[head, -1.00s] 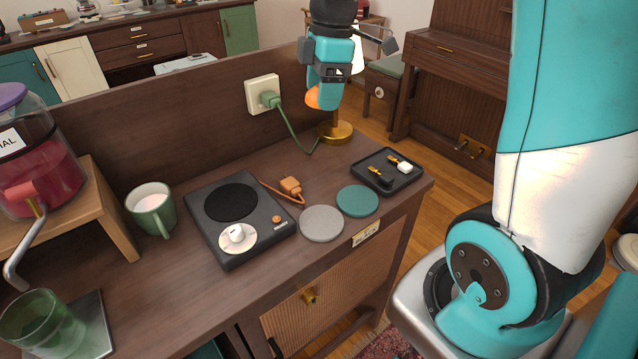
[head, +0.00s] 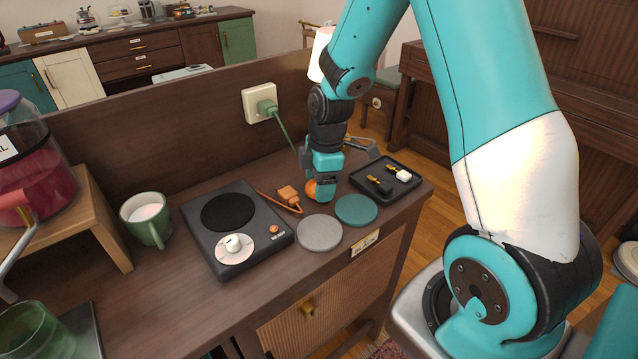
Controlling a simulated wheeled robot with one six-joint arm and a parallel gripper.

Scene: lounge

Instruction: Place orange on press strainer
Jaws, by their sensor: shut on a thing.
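My gripper (head: 322,194) is shut on the orange (head: 311,190). Only the left side of the orange shows; the gripper hides the rest. The gripper points down over the cabinet top, behind the grey and teal coasters and left of the black tray. I cannot tell whether the orange touches the surface. I cannot make out a press strainer in the head view.
A black hot plate (head: 237,265), a green mug (head: 147,220) and an orange plug (head: 289,195) are left of the gripper. Grey (head: 319,233) and teal (head: 356,210) coasters lie in front. A black tray (head: 362,191) is right. A green glass (head: 37,325) stands front left.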

